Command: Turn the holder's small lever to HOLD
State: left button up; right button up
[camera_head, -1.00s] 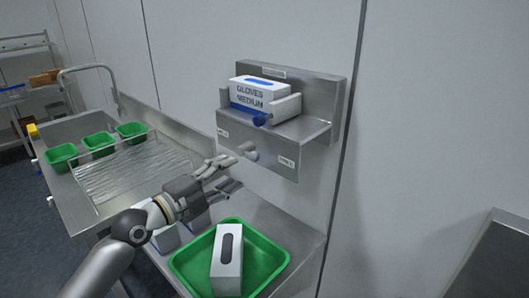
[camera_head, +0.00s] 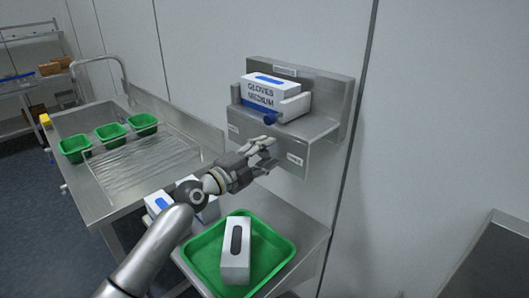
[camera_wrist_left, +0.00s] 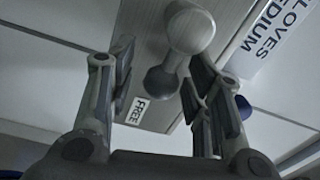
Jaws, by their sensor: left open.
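The steel holder (camera_head: 318,128) is on the wall and carries a white and blue box marked GLOVES MEDIUM (camera_head: 262,92). My left gripper (camera_head: 268,153) is open in front of the holder's front face and covers the small lever in the head view. In the left wrist view, the grey lever with rounded ends (camera_wrist_left: 189,32) shows between the open fingers of my left gripper (camera_wrist_left: 162,58), with no clear grip on it. A FREE label (camera_wrist_left: 137,111) lies close to the lever. The HOLD label is not readable. My right gripper is not in view.
A green tray (camera_head: 188,253) with a grey-white box (camera_head: 236,262) sits on the steel counter below the holder. Further white boxes (camera_head: 158,203) stand behind my left arm. Several small green trays (camera_head: 110,131) line the steel table at left.

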pick_arm(q)
grip_shut()
jog(key=shift+r+n, duration=0.1)
jog(key=shift+n, duration=0.4)
